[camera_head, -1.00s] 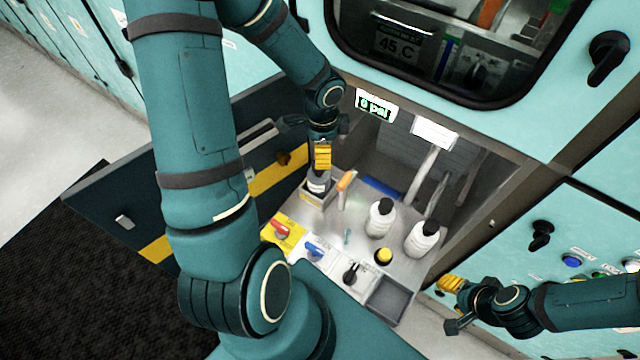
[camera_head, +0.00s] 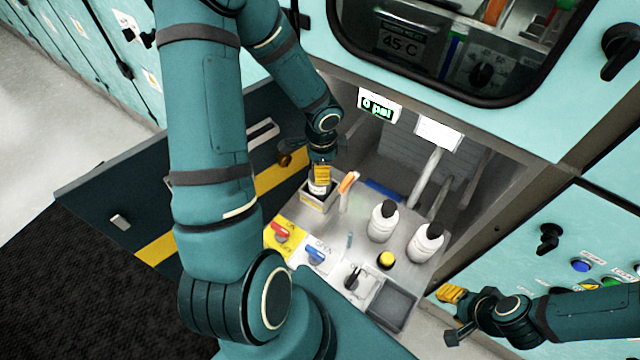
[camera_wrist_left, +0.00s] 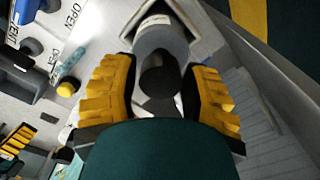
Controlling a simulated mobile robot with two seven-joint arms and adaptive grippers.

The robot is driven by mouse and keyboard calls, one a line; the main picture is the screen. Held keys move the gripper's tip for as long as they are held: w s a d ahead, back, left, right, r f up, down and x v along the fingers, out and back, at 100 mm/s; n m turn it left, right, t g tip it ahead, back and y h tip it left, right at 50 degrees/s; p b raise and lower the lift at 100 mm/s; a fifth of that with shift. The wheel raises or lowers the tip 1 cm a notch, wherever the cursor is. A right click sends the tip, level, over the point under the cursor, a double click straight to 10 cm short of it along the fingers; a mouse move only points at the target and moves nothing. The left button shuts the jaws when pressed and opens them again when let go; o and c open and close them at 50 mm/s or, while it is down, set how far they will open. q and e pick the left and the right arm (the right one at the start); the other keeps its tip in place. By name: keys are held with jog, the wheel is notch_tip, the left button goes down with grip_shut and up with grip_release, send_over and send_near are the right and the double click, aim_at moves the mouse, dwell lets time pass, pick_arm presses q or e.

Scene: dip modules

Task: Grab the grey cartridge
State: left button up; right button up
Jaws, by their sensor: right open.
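The grey cartridge (camera_head: 319,188) stands in a small square holder (camera_head: 313,203) at the left back of the metal tray. In the left wrist view the cartridge (camera_wrist_left: 162,36) is a grey cylinder with a pale label and a dark narrower end. My left gripper (camera_head: 321,174) is right above it, with its yellow fingers spread on either side of the dark end in the left wrist view (camera_wrist_left: 160,92). A slight gap shows at the left finger; contact on the right is unclear. My right gripper (camera_head: 448,316) is open and empty, right of the tray.
Two white bottles with black caps (camera_head: 382,222) (camera_head: 425,242) stand on the tray. An orange-topped item (camera_head: 347,182) is close beside the holder. Red (camera_head: 280,232) and blue (camera_head: 314,254) valve handles sit in front. An empty grey bin (camera_head: 388,303) is at the front right.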

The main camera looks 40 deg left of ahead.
pick_arm(q)
grip_shut()
